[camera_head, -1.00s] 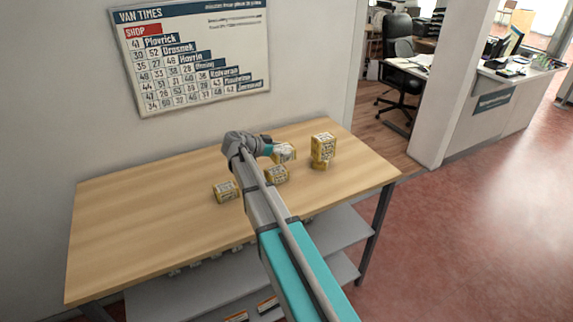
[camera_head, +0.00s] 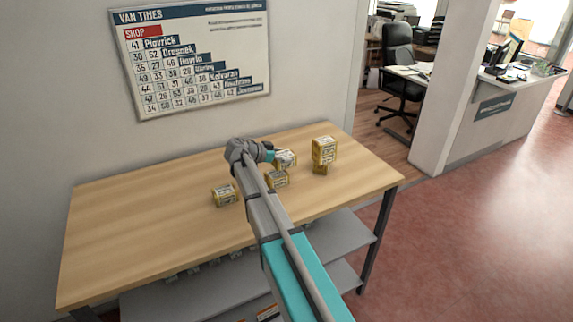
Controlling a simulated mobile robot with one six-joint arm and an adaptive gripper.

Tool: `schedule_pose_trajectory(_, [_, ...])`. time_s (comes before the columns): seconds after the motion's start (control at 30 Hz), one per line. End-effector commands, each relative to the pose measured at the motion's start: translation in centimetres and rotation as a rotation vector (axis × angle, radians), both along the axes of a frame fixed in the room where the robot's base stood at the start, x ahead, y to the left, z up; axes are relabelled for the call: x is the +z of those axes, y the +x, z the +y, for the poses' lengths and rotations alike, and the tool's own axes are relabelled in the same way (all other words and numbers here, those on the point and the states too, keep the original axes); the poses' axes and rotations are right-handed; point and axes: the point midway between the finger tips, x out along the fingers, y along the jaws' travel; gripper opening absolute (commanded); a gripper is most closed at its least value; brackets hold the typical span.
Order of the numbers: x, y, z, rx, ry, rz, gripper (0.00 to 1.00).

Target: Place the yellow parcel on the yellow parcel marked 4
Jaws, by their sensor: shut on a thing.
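Several yellow parcels with white labels stand on the wooden table. My gripper (camera_head: 271,153) reaches in from the left and is shut on the yellow parcel (camera_head: 287,159) at its tip. Whether this parcel touches the table is unclear. A second yellow parcel (camera_head: 277,179) stands just in front of it, and a third (camera_head: 225,195) stands apart to the left. To the right is a taller yellow parcel or stack (camera_head: 324,151), with a small brown-yellow box (camera_head: 320,169) at its front. The label marks are too small to read, so I cannot tell which is marked 4.
The wooden table (camera_head: 140,225) is bare on its left side and at its right end. Grey shelves (camera_head: 335,233) lie beneath it. A van times board (camera_head: 195,55) hangs on the wall behind. An office chair (camera_head: 398,75) stands beyond the doorway.

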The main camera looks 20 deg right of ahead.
Motion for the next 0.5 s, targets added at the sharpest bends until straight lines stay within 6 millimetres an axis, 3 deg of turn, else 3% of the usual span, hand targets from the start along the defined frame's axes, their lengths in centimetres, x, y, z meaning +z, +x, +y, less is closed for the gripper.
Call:
schedule_pose_trajectory(0.2, [-2.2, -0.1, 0.0, 0.0, 0.0, 0.0, 0.27])
schedule_pose_trajectory(0.5, [-2.7, -0.1, 0.0, -0.001, 0.0, 0.0, 0.27])
